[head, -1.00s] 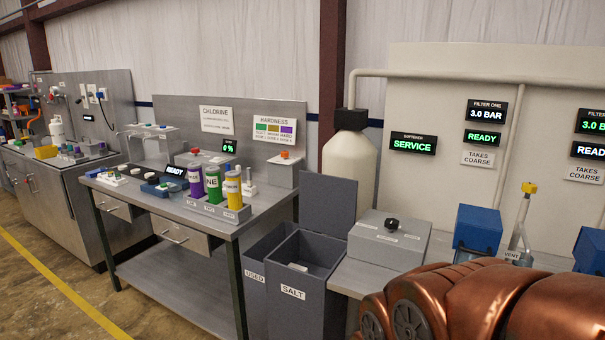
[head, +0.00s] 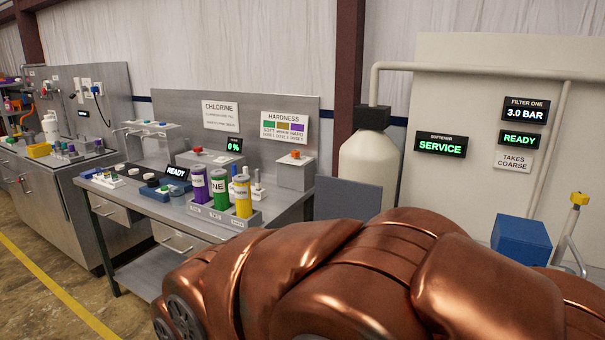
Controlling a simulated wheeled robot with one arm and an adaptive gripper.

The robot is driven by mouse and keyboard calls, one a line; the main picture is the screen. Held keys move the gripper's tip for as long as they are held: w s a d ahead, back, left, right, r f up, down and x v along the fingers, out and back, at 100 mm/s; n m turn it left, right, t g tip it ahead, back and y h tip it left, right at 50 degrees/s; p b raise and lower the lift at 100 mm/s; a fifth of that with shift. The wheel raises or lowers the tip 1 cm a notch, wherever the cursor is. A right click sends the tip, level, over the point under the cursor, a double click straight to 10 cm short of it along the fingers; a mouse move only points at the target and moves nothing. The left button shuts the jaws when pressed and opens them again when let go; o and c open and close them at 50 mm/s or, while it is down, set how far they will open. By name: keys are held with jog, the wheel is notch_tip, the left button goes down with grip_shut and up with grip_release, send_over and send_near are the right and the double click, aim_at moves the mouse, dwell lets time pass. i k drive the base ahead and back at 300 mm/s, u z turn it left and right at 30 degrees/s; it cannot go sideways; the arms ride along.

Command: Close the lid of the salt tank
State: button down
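The salt tank's lid (head: 348,198) is a flat grey-blue panel. It stands upright, in the open position, in front of the cream softener vessel. The salt tank's body is hidden behind my copper-coloured arm, which fills the lower middle and right of the head view. My gripper is not in view, so its place relative to the lid cannot be seen.
A steel bench (head: 283,206) on the left holds purple, green and yellow bottles (head: 219,191) in a rack. The softener vessel (head: 369,166) stands behind the lid. A blue box (head: 521,241) and a yellow-topped valve (head: 579,198) are at right.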

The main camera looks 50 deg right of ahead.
aim_at(335, 198)
jog(key=z, duration=0.15)
jog(key=i, duration=0.9)
jog(key=z, duration=0.95)
jog(key=i, duration=0.45)
jog(key=z, duration=0.35)
